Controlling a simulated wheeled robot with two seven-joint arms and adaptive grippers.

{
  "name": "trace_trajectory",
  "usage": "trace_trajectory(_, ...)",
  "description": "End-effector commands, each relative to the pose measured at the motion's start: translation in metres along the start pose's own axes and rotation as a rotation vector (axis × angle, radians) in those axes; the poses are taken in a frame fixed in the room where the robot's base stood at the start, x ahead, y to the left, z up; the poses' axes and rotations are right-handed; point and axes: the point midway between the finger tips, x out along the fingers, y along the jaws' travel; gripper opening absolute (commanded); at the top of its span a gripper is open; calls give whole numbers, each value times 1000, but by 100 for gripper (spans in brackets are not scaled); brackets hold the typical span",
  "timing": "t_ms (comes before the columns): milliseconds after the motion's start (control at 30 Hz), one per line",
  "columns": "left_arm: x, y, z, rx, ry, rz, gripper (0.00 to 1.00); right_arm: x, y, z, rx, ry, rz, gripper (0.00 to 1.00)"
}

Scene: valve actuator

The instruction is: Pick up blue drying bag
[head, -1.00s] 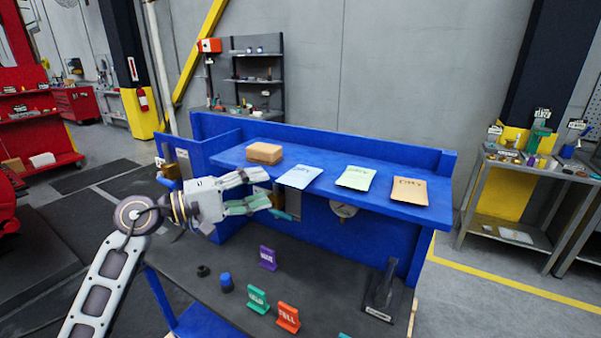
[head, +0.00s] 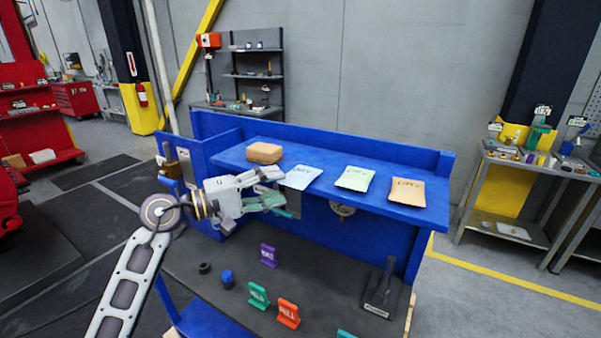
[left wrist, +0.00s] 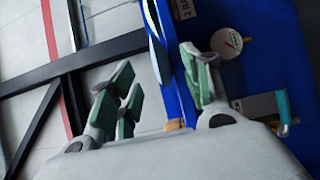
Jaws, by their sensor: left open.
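The blue drying bag (head: 302,177) lies flat on the raised blue shelf (head: 330,198), at the left end of a row of three bags. My left gripper (head: 282,187) is open and empty at the bag's left front side, overlapping its left edge in the head view. One finger is above the shelf edge level and one below. In the left wrist view the shelf edge and a thin pale-blue strip, likely the bag seen edge-on (left wrist: 158,58), lie between the open fingers (left wrist: 163,82). Contact cannot be told. My right gripper is not seen.
A green bag (head: 355,179) and an orange bag (head: 407,191) lie to the right on the shelf. A brown block (head: 265,153) sits at its left. Purple, green and red tags (head: 288,313) stand on the dark bench below, by a blue-capped item (head: 227,280).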

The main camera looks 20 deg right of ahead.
Motion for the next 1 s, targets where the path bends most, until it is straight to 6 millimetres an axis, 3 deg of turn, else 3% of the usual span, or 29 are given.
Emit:
trace_trajectory(300,22,1,0,-1,-1,0,48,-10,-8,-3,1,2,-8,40)
trace_trajectory(800,23,0,0,0,0,0,48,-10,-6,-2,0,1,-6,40)
trace_trajectory(1000,23,0,0,0,0,0,25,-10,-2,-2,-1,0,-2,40)
